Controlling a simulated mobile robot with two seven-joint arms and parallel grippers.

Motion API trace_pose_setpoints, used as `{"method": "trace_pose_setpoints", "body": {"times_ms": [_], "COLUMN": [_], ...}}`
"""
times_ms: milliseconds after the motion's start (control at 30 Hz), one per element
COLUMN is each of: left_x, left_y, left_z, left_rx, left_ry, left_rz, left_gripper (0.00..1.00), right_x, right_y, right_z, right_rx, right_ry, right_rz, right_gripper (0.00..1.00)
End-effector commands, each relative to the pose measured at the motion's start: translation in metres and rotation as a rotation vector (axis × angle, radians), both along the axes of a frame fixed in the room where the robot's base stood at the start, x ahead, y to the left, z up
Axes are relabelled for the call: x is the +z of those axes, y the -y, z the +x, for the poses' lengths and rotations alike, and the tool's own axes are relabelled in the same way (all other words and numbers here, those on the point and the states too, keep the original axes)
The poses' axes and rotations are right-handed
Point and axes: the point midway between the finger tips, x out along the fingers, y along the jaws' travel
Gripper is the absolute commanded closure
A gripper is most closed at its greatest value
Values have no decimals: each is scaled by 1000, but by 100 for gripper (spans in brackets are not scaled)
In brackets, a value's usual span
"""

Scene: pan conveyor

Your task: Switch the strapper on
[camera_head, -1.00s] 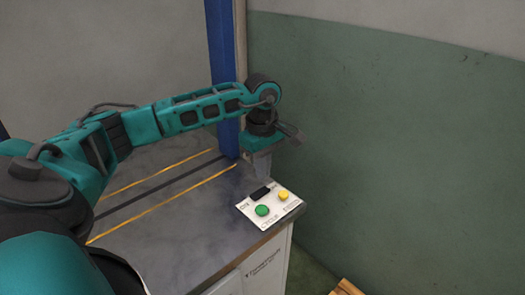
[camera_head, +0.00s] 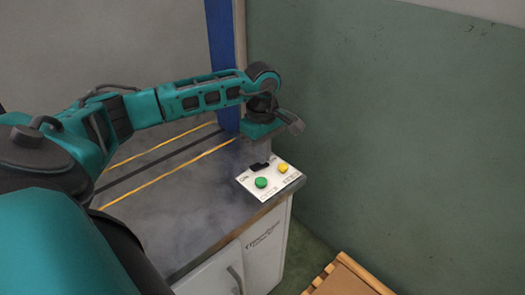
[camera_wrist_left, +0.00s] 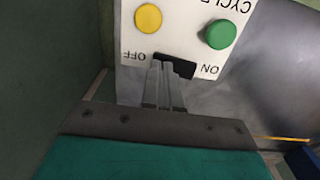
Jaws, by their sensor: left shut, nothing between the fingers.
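The strapper (camera_head: 190,235) has a grey top and a white control panel (camera_head: 250,184) at its right corner. A black rocker switch (camera_head: 256,168) lies on the panel between the words ON and OFF; the left wrist view shows this switch (camera_wrist_left: 184,69) too. My left gripper (camera_head: 263,157) points down over the panel, shut and empty. In the left wrist view its fingertips (camera_wrist_left: 161,64) are at the OFF end of the switch and hide part of it. I cannot tell whether they touch it. My right gripper is not in view.
A green button (camera_head: 261,183) and a yellow button (camera_head: 282,168) are on the panel close to the switch. A blue post (camera_head: 222,45) stands behind the gripper. A wooden pallet (camera_head: 345,278) is on the floor at lower right.

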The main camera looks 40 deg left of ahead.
Motion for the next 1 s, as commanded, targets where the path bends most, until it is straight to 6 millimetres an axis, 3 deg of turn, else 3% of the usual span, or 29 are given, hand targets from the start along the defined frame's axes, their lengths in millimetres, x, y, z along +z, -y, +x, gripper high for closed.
{"method": "trace_pose_setpoints", "body": {"times_ms": [433,833,1000], "left_x": [3,4,27], "left_y": [-1,-1,-2], "left_z": [-16,-16,-17], "left_rx": [-2,-1,3], "left_ry": [-7,-3,-2], "left_rz": [1,-1,0], "left_gripper": [100,100,100], "right_x": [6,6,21], "right_y": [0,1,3], "right_z": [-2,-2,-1], "right_rx": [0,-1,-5], "right_ry": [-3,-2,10], "right_rz": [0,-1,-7], "right_gripper": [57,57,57]}}
